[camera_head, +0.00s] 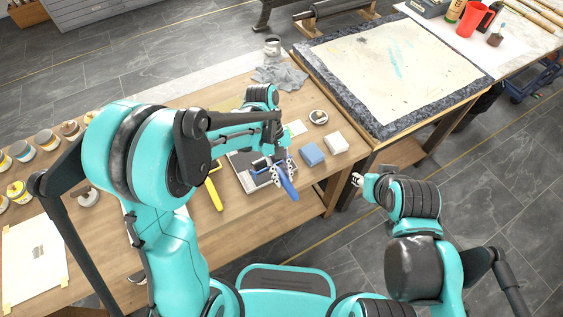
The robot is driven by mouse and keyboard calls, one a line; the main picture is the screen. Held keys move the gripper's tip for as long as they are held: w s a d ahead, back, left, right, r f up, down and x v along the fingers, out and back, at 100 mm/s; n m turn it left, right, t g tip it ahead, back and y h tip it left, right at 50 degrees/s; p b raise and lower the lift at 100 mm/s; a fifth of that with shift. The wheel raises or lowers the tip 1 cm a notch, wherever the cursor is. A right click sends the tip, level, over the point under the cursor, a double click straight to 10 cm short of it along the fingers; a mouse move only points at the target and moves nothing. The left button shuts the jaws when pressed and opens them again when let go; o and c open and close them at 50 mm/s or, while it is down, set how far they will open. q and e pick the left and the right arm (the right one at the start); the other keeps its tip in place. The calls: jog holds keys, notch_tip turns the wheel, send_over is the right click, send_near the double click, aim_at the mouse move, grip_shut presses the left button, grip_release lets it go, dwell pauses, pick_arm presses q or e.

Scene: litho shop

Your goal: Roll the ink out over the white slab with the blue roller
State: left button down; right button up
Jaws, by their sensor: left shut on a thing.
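The blue roller (289,187) has a blue handle that points toward the front right. My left gripper (279,168) is shut on it, low over the slab. The slab (247,188) lies on the wooden bench near its front edge. Much of its face looks dark, with pale edges. My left arm hides part of the slab, and I cannot tell whether the roller's drum touches it. My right gripper (357,180) is apart from the slab, off the bench's front right side. Its fingers are too small to tell open from shut.
A yellow-handled tool (214,195) lies left of the slab. A blue block (312,154), a white block (335,143) and a small round dish (318,117) sit to its right. A grey cloth (280,76) lies behind. Several ink tins stand at the left.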

pick_arm(q)
notch_tip(320, 180, down, 4)
jog(key=shift+s+r+b, duration=0.1)
jog(key=shift+r+b, duration=0.1)
jog(key=shift+b, duration=0.95)
jog(key=w+a, duration=0.4)
jog(key=w, duration=0.2)
jog(key=w+a+p, duration=0.1)
jog(key=w+a, duration=0.4)
jog(key=w, duration=0.2)
jog(key=w+a+f, duration=0.1)
jog(key=w+a, duration=0.3)
jog(key=w, duration=0.2)
jog(key=shift+w+a, duration=0.2)
jog(key=shift+w, duration=0.15)
jog(key=shift+f, duration=0.1)
jog(key=shift+f+b, duration=0.4)
jog(key=shift+f, duration=0.25)
